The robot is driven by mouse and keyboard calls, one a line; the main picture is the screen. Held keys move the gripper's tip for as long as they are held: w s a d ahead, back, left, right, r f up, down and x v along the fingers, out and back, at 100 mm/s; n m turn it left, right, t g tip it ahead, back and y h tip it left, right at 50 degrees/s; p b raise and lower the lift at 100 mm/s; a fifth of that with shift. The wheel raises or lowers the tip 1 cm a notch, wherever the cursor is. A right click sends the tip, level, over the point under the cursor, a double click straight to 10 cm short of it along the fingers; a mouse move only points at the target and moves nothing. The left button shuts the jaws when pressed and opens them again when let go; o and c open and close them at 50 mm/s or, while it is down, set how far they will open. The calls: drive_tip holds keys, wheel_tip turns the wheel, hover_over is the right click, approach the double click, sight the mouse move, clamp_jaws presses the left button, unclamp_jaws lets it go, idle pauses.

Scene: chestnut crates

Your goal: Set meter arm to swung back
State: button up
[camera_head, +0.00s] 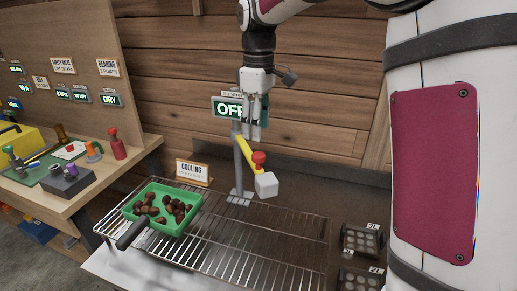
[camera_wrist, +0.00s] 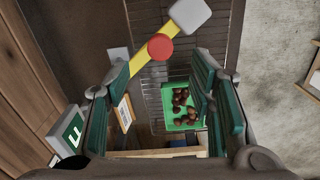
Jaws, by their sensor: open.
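The meter arm (camera_head: 244,149) is a yellow bar on a grey upright post (camera_head: 241,172), with a red knob (camera_head: 258,157) and a pale grey block (camera_head: 267,184) at its end. It points toward the front right, over the wire rack. An "OFF" sign (camera_head: 228,108) stands behind the post, partly hidden by my gripper. My gripper (camera_head: 256,134) points down just above the yellow bar, open and empty. In the wrist view, the red knob (camera_wrist: 160,47) lies ahead of the parted fingers (camera_wrist: 162,75), beyond their tips; I see no contact.
A green pan (camera_head: 188,224) of chestnuts with a dark handle rests on the wire rack (camera_head: 262,262), left of the post. A "COOLING" sign (camera_head: 194,172) stands behind it. A cluttered wooden bench (camera_head: 130,160) is at left. Dark cup trays (camera_head: 361,240) are at right. The rack's right part is clear.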

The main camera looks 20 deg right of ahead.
sight(259, 154)
wheel_tip(259, 154, down, 8)
drive_tip(key=shift+r+p, duration=0.25)
drive_tip(key=shift+p, duration=0.2)
clamp_jaws()
